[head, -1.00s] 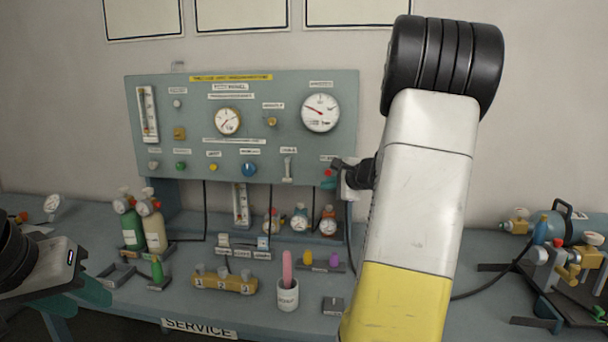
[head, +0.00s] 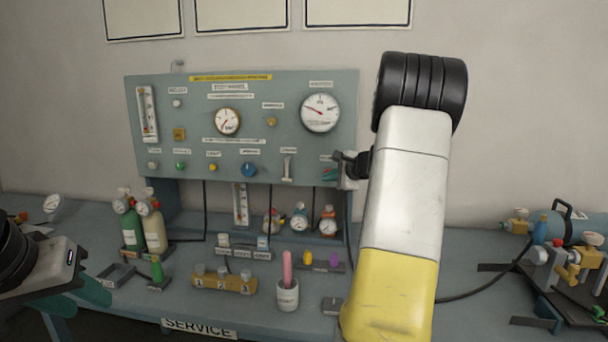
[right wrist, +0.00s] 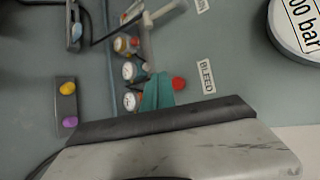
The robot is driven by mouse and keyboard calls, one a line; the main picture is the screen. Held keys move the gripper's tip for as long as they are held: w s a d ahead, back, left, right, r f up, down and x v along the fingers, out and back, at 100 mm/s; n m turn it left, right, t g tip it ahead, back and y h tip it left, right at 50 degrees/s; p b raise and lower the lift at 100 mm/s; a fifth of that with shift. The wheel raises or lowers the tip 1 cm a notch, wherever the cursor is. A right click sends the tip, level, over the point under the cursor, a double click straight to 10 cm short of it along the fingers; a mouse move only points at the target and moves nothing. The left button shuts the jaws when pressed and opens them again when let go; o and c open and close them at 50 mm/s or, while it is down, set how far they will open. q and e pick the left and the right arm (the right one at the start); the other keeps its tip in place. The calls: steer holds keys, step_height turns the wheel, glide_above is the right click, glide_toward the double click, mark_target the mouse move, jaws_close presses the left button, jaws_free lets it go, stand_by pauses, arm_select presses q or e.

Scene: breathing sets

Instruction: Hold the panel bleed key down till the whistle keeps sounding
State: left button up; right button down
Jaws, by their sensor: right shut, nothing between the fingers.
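The grey-green panel (head: 215,100) stands at the back of the bench. In the right wrist view the red bleed key (right wrist: 179,84) sits beside the BLEED label (right wrist: 207,78). My right gripper (right wrist: 160,88) is shut and empty, its teal fingertips right beside the key. I cannot tell whether they touch or press it. In the head view the right gripper (head: 331,171) is at the panel's lower right corner and mostly covers the key. My left gripper (head: 98,291) is at the left edge; its jaw state is unclear. I cannot pick out the whistle.
Two cylinders (head: 153,227), a numbered yellow block (head: 224,282) and a white cup (head: 287,295) stand on the bench (head: 200,311). Small gauges (head: 300,222) sit below the panel. A blue-grey cylinder (head: 578,230) with brass fittings lies at the right.

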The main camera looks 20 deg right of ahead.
steer(key=shift+w+d, duration=0.35)
steer(key=shift+w, duration=0.2)
steer(key=shift+w, duration=0.15)
stand_by(1.6)
steer(key=shift+w+d, duration=0.2)
steer(key=shift+w+d, duration=0.35)
steer(key=shift+w, duration=0.1)
stand_by(2.4)
steer(key=shift+s+a, duration=0.1)
stand_by(1.8)
steer(key=shift+s+a, duration=0.45)
steer(key=shift+s, duration=0.25)
